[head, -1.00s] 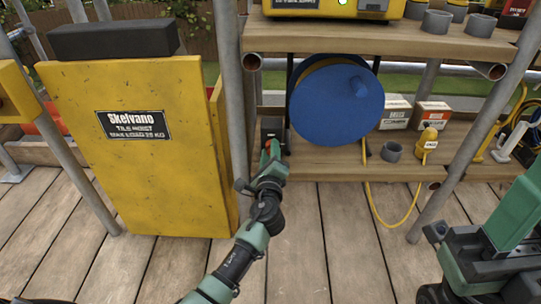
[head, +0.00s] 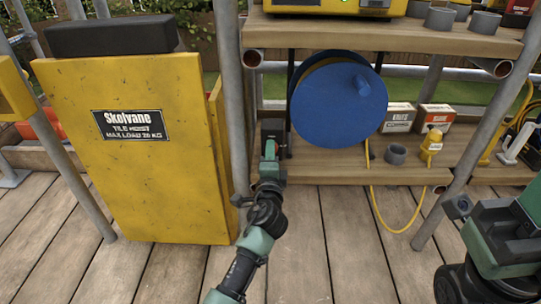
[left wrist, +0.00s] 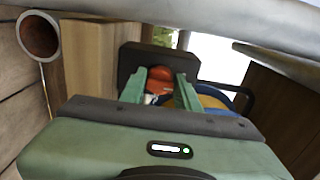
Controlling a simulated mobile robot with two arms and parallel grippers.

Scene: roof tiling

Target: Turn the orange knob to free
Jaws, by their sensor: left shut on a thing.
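The orange knob (left wrist: 162,73) shows in the left wrist view, between the two green fingers of my left gripper (left wrist: 162,85) and in front of a dark plate (left wrist: 127,60). The fingers are shut on it, and they hide its sides. In the head view my left gripper (head: 270,148) reaches to the dark plate (head: 272,127) at the left side of the blue cable reel (head: 335,105). The knob is hidden there.
A grey scaffold pole (head: 232,100) stands close left of my left gripper, beside the yellow tile hoist (head: 130,190). Wooden shelves (head: 400,40) hold boxes and grey rings. A yellow cable (head: 378,210) hangs to the decking. The decking in front is clear.

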